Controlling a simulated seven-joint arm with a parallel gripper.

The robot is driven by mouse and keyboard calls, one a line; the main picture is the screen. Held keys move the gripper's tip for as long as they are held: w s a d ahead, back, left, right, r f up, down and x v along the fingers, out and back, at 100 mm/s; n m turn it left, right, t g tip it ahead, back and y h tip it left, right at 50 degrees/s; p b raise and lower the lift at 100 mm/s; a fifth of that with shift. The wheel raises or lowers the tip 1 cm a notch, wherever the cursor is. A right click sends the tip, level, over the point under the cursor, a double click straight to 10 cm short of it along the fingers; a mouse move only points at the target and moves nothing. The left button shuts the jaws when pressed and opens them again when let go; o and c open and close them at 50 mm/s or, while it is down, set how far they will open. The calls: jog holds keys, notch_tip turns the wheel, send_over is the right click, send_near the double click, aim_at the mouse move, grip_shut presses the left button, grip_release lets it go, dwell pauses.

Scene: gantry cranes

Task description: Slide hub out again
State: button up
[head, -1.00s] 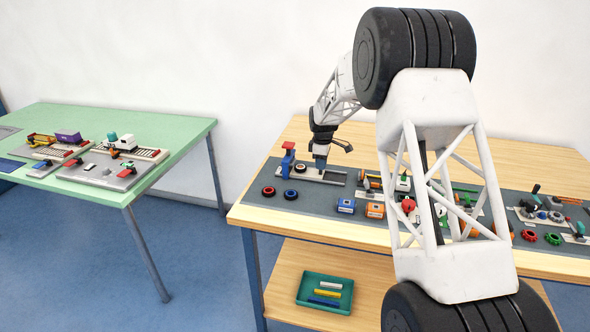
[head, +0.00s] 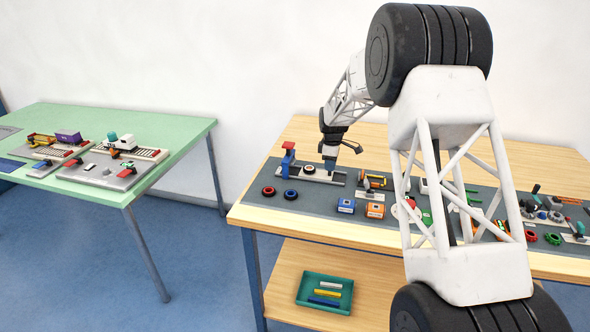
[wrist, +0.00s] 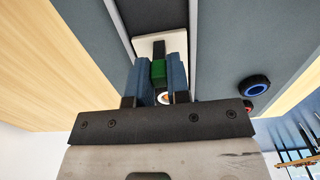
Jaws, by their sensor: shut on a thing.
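The hub (head: 309,169) looks like a small dark ring with a pale centre. It sits on a pale plate in a track on the grey bench mat, right of the red and blue post (head: 287,160). My gripper (head: 330,163) points down at the track just right of the hub. In the wrist view, the blue fingers of my gripper (wrist: 160,75) are shut on a green block (wrist: 158,71). The pale plate (wrist: 148,44) shows beyond the block between two rails. The hub's orange and white centre (wrist: 165,98) shows partly between the fingers; the rest is hidden.
A red ring (head: 268,191) and a blue ring (head: 291,195) lie in front of the track. Blue (head: 346,205) and orange (head: 374,210) blocks stand front right. My arm covers part of the bench.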

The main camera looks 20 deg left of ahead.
jog(key=shift+d, duration=1.8)
jog(key=o, duration=0.8)
jog(key=shift+r, duration=0.1)
notch_tip(320, 180, up, 7)
